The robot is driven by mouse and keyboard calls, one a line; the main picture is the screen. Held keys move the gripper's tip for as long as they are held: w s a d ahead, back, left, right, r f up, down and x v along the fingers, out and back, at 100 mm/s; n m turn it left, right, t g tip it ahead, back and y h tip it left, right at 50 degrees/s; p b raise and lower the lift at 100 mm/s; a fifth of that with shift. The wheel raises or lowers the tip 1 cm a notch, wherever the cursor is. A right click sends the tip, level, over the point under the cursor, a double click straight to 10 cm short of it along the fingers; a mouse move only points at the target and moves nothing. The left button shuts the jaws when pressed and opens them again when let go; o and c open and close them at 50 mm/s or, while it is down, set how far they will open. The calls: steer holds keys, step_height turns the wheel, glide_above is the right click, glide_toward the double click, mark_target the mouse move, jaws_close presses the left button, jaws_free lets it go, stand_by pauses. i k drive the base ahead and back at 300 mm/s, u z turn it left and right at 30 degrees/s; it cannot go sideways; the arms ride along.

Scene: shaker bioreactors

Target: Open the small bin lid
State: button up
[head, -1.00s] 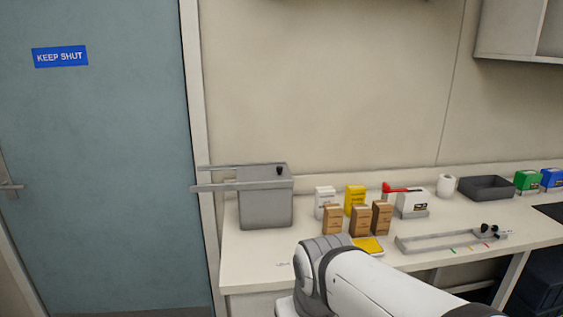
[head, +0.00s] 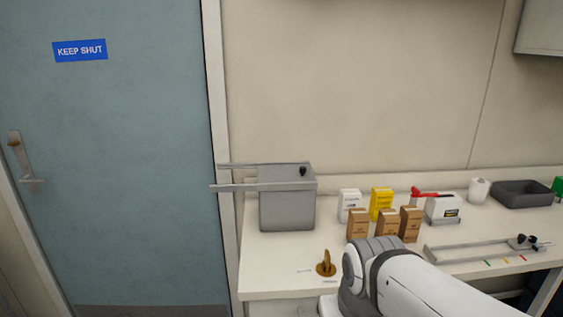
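A grey box-shaped container (head: 287,208) stands on the left end of the bench. It is the only bin-like thing I can pick out, and I cannot tell whether it is the small bin. Two long metal bars (head: 235,187) run across its top and stick out to the left, and a black knob (head: 303,171) sits near its top right. I cannot make out a separate lid. My white arm shows at the bottom centre, in front of the bench. My gripper is not in view.
Brown, white and yellow boxes (head: 382,202) stand mid-bench, behind my arm. A brass-coloured object (head: 326,266) sits near the bench's (head: 262,268) front edge. A metal rail frame (head: 465,258) and a dark tray (head: 521,196) are to the right. A blue door (head: 110,160) is at left.

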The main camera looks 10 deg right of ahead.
mark_target(290, 171)
steer(key=i, duration=0.9)
